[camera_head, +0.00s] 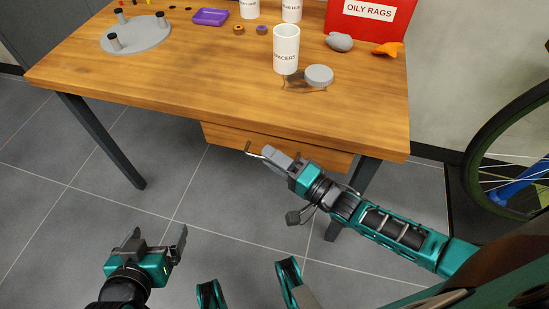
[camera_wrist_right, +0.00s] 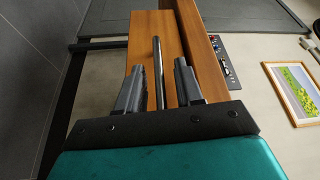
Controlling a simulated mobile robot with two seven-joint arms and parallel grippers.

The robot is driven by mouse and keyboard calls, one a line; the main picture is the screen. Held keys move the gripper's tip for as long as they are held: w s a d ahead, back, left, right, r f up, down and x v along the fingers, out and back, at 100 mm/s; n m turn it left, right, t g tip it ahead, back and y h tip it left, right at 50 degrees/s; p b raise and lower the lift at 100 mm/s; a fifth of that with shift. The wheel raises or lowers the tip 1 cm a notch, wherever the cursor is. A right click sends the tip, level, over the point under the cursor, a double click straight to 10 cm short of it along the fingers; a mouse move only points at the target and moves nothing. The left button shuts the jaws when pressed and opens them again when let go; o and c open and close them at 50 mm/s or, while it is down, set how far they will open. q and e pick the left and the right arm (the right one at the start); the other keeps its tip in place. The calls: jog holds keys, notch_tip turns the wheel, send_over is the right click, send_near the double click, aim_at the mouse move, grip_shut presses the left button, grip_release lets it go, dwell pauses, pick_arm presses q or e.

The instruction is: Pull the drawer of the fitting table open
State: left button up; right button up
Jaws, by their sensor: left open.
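The fitting table (camera_head: 190,75) has a wooden top and dark legs. Its wooden drawer (camera_head: 225,135) hangs under the front edge and looks shut; the drawer front also shows in the right wrist view (camera_wrist_right: 172,25). The thin metal handle (camera_head: 252,152) stands out from the drawer front. My right gripper (camera_head: 272,155) is at the handle and hides part of it. In the right wrist view the handle bar (camera_wrist_right: 158,65) lies between the two fingers, with a gap on each side. My left gripper (camera_head: 155,243) is open and empty, low over the floor at the left.
On the tabletop stand a white cup (camera_head: 286,50), a grey lid (camera_head: 319,75), a grey round plate with pegs (camera_head: 145,38), a purple tray (camera_head: 210,17) and a red oily-rags bin (camera_head: 385,25). A bicycle wheel (camera_head: 470,150) is at the right. The floor before the drawer is clear.

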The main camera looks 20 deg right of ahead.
jog(key=shift+c, duration=0.7)
grip_shut()
jog(key=shift+s, duration=0.1)
